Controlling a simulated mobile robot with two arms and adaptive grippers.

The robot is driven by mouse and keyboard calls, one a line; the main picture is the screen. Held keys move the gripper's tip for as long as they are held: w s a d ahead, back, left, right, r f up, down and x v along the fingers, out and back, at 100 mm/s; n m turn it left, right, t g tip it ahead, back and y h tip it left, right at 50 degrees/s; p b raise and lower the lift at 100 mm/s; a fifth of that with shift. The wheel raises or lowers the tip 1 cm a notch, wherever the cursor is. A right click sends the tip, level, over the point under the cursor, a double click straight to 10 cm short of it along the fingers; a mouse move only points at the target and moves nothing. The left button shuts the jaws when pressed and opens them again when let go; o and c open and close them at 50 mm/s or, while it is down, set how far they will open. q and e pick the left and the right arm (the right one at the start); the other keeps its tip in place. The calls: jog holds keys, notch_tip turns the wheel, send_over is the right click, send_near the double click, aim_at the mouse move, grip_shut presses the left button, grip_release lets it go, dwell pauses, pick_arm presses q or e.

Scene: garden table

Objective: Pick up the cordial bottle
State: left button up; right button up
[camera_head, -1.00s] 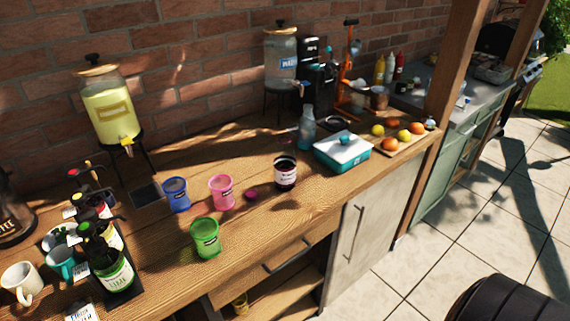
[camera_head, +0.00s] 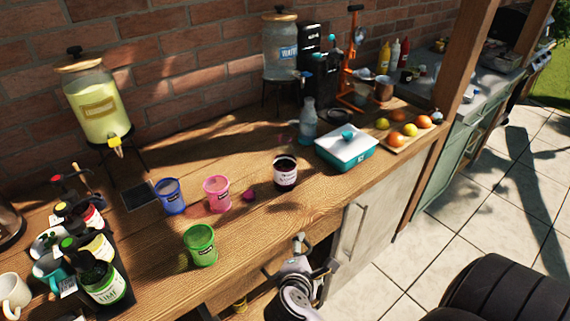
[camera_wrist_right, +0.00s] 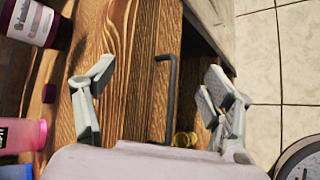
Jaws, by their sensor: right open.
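A dark purple-red bottle with a white label (camera_head: 285,174), which looks like the cordial bottle, stands upright on the wooden counter (camera_head: 245,228). In the right wrist view the bottle (camera_wrist_right: 33,22) shows at the top left, partly cut off by the frame. A small purple cap-like piece (camera_head: 249,195) lies beside it. My right gripper (camera_head: 314,256) is open and empty by the counter's front edge, in front of the bottle and apart from it. Its spread fingers (camera_wrist_right: 150,88) show in the wrist view over the drawer front. My left gripper is out of view.
Pink (camera_head: 217,194), blue (camera_head: 170,196) and green (camera_head: 200,245) cups stand left of the bottle. A teal box with a white lid (camera_head: 346,146) and a clear bottle (camera_head: 308,122) stand behind right. A bottle caddy (camera_head: 122,292) is at the left.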

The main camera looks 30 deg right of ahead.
aim_at(283, 176)
jog(key=w+r+n+h, duration=0.1)
jog(key=n, duration=0.1)
jog(key=w+r+n+t+h, duration=0.1)
jog(key=w+r+n, duration=0.1)
jog(key=w+a+r+n+t, duration=0.1)
jog(key=n, duration=0.1)
jog(key=shift+w+r+h, duration=0.3)
jog(key=shift+r+h, duration=0.05)
jog(key=shift+h, duration=0.05)
jog(key=w+a+r+n+t, duration=0.1)
jog(key=n, duration=0.1)
jog(key=w+a+r+n+t, duration=0.1)
jog(key=r+n, duration=0.1)
jog(key=w+a+r+n+t+h, duration=0.1)
jog(key=w+n, duration=0.1)
jog(key=shift+w+a+r+n+t, duration=0.1)
jog(key=shift+r+n+t, duration=0.2)
jog(key=shift+n, duration=0.1)
jog(key=shift+w+d+r, duration=0.1)
jog(key=shift+w+d, duration=0.1)
jog(key=shift+w, duration=0.1)
jog(key=p+x, duration=0.3)
jog(key=x, duration=0.8)
jog(key=shift+d, duration=0.2)
jog(key=p+x, duration=0.2)
jog(key=x, duration=0.2)
jog(key=shift+w+d, duration=0.1)
jog(key=shift+w, duration=0.25)
jog(key=shift+w+d, duration=0.2)
jog(key=shift+w, duration=0.05)
